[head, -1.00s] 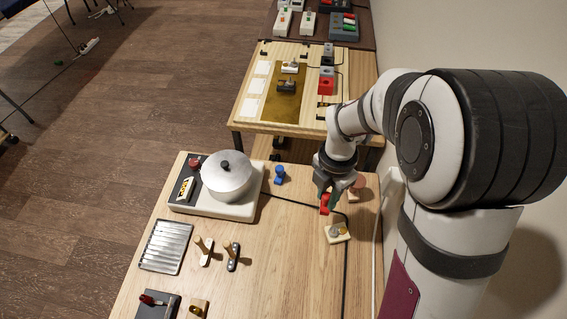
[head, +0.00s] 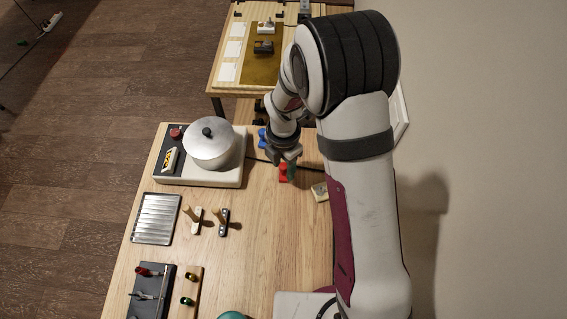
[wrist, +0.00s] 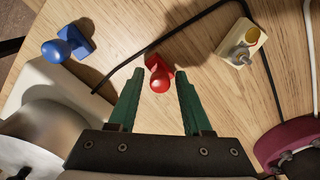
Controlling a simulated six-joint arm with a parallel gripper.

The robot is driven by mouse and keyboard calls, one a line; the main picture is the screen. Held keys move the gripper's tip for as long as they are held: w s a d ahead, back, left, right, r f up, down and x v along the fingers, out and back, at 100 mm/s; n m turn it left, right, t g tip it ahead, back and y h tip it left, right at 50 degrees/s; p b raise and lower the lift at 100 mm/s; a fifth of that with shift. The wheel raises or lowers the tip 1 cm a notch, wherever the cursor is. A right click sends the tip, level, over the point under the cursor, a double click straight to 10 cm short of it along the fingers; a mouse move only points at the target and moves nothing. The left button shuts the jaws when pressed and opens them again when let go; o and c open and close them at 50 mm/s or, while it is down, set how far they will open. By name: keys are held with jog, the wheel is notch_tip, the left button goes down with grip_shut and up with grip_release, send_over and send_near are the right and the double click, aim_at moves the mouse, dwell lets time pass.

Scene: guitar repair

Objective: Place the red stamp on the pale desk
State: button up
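The red stamp (head: 283,172) stands on the near pale wooden desk (head: 265,235), to the right of the pot. In the wrist view its round knob (wrist: 160,84) points up toward me, and its base is beyond the knob. My gripper (head: 287,162) is right over the stamp in the head view. In the wrist view my gripper (wrist: 158,90) has its two green fingers wide apart, one on each side of the stamp, with gaps on both sides. I cannot tell how high the fingertips are above the desk.
A blue stamp (wrist: 68,45) stands to the left and a cream block with knobs (wrist: 241,43) to the right. A black cable (wrist: 130,64) runs close by the red stamp. A cooker with a silver pot (head: 209,150) stands left. Bare desk lies in front.

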aim_at(283, 166)
jog(key=shift+o, duration=0.2)
notch_tip(283, 166, up, 12)
jog(key=s+d+r+m, duration=0.2)
jog(key=s+m, duration=0.5)
jog(key=m, duration=0.4)
jog(key=s+d+r+m+y, duration=0.1)
jog(key=s+d+r+m, duration=0.2)
jog(key=s+m, duration=0.4)
jog(key=s+d+r+m, duration=0.2)
jog(key=s+m, duration=0.6)
jog(key=m, duration=0.6)
jog(key=shift+d+r+m+y, duration=0.2)
jog(key=shift+d+m+y, duration=0.15)
jog(key=shift+d, duration=0.55)
